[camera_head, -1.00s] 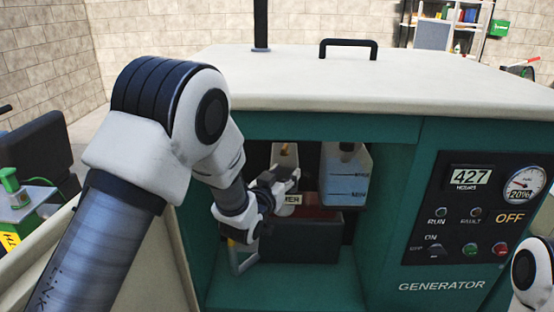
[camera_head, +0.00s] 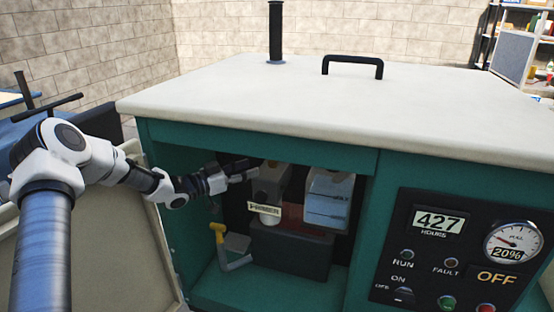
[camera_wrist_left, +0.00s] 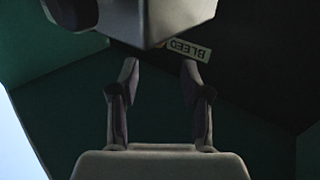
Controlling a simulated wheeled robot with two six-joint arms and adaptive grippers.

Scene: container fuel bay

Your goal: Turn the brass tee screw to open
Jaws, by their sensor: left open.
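My left gripper (camera_head: 246,170) reaches into the generator's open bay, at the upper left beside a grey block-shaped housing (camera_head: 270,186). In the left wrist view the gripper (camera_wrist_left: 160,74) is open, with nothing between its fingers. A white BLEED label (camera_wrist_left: 188,49) is just beyond the fingertips, under a pale housing (camera_wrist_left: 180,18). A small yellowish sliver shows at the label's left end; I cannot tell whether it is the brass tee screw. The screw is not clearly visible in the head view. My right gripper is out of view.
A translucent marked tank (camera_head: 328,200) stands right of the housing. A PRIMER label (camera_head: 264,208) is below the housing. A yellow-handled bracket (camera_head: 218,230) and a dark box (camera_head: 290,250) sit lower. The control panel (camera_head: 455,250) is at right.

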